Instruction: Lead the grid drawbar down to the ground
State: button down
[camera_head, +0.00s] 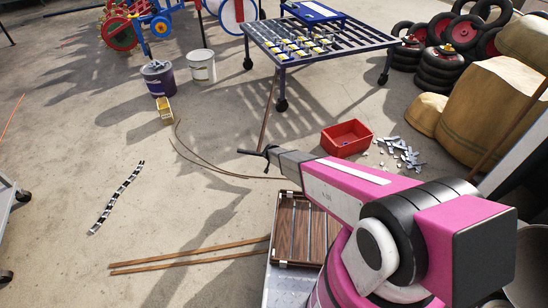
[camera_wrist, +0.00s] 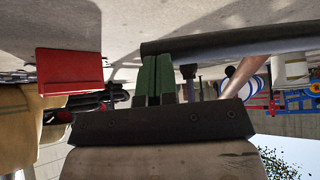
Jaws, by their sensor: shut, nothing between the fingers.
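The grid drawbar (camera_head: 268,112) is a thin brown rod in the head view. It slopes down from the grid table (camera_head: 318,52) to beside my gripper (camera_head: 268,153). In the wrist view a brown rod (camera_wrist: 243,77) runs behind a dark crossbar (camera_wrist: 235,45), which looks like the drawbar's handle. My gripper's green fingers (camera_wrist: 156,65) are shut together with nothing between them. The crossbar lies across their tips; I cannot tell whether they touch. The drawbar's lower end is partly hidden by my gripper.
A red bin (camera_head: 346,138) and scattered grey pieces (camera_head: 402,153) lie to the right. A wooden crate (camera_head: 303,228) is below my arm. Buckets (camera_head: 158,77) and a thin curved rod (camera_head: 215,170) are to the left. Open concrete lies at the left.

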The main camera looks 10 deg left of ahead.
jog(key=x, duration=0.4)
jog(key=s+f+x, duration=0.1)
jog(key=x, duration=0.2)
jog(key=shift+s+a, duration=0.1)
jog(key=shift+r, duration=0.1)
jog(key=shift+s+r, duration=0.1)
